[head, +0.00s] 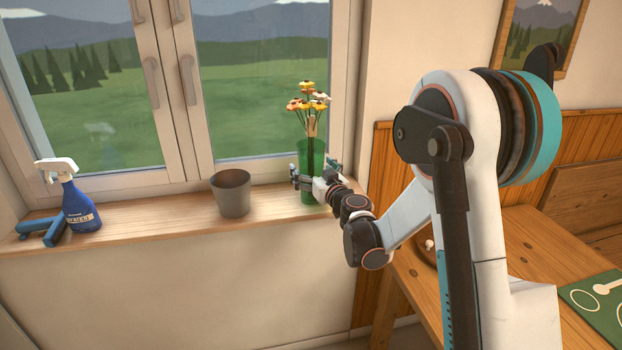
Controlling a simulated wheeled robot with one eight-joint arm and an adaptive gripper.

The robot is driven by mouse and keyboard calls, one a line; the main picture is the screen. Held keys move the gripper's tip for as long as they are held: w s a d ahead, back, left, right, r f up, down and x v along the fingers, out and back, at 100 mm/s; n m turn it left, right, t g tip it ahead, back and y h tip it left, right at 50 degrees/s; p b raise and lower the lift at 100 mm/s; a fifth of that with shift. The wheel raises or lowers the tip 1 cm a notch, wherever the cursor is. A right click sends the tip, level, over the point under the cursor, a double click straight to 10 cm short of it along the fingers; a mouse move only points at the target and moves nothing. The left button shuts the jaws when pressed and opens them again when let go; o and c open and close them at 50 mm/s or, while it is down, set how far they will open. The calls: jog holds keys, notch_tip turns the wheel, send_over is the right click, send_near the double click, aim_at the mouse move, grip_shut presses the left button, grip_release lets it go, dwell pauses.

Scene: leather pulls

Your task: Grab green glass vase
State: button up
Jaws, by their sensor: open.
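The green glass vase (312,155) stands upright at the right end of the wooden windowsill, with several yellow, orange and white flowers (308,98) in it. My gripper (311,176) is at the vase, with its fingers on either side of the vase's lower part. The gripper is open. It hides part of the lower vase, and I cannot tell whether a finger touches the glass.
On the windowsill (150,218) a grey pot (231,193) stands left of the vase. A blue spray bottle (77,203) and a blue tool (42,230) are at the far left. The window (262,80) is behind. A wooden table (520,245) with a green placemat (600,300) is at right.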

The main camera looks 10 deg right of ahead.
jog(key=shift+w, duration=0.4)
jog(key=shift+c, duration=0.2)
jog(key=c, duration=1.4)
jog(key=shift+r, duration=0.1)
